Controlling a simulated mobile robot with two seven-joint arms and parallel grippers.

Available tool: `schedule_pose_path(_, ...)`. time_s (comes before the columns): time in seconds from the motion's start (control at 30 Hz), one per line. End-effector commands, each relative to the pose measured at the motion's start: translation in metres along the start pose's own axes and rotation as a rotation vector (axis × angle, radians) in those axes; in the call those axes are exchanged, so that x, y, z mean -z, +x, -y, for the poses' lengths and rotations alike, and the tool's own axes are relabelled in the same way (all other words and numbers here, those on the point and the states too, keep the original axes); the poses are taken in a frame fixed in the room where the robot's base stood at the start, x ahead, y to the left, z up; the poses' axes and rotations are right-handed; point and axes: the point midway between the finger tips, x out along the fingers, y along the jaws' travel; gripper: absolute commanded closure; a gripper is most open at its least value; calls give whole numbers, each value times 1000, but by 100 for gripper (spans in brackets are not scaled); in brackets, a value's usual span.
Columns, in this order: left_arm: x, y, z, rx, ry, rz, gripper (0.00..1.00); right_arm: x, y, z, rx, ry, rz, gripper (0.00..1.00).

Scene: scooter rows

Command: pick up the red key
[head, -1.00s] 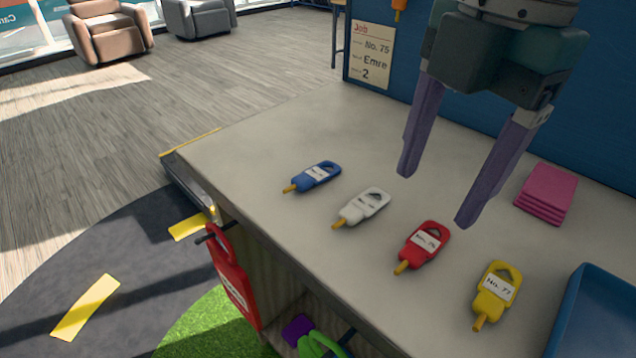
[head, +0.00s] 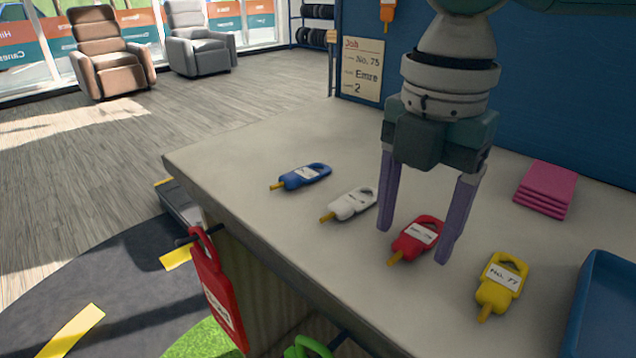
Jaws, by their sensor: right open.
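The red key (head: 413,240) lies on the grey counter (head: 250,215), with a white label and a yellow tip pointing toward the front edge. In the head view it is between the white key and the yellow key. My right gripper (head: 414,248) points down with its two purple fingers apart. The fingers appear one on each side of the red key, and the right finger covers a little of its edge. I cannot tell how far the fingertips are above the counter. The gripper holds nothing. My left gripper is not in view.
A blue key (head: 302,177), a white key (head: 350,204) and a yellow key (head: 502,283) lie in the same row. A pink stack (head: 546,190) and a blue tray (head: 605,262) are at the right. A blue panel with a job card (head: 361,70) stands behind. A red tag (head: 217,300) hangs in front.

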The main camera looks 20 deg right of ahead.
Motion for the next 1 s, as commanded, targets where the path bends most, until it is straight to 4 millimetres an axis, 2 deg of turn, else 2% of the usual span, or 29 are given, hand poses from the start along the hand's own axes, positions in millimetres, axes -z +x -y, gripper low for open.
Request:
schedule_pose_path(0.1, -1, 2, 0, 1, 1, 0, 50, 0, 8, 0, 0, -1, 0, 30)
schedule_pose_path(0.3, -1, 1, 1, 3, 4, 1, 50, 0, 8, 0, -1, -1, 0, 30)
schedule_pose_path(0.9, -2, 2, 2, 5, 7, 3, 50, 0, 7, 0, -1, -1, 0, 98)
schedule_pose_path(1.0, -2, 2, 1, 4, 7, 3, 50, 0, 7, 0, -1, -1, 0, 100)
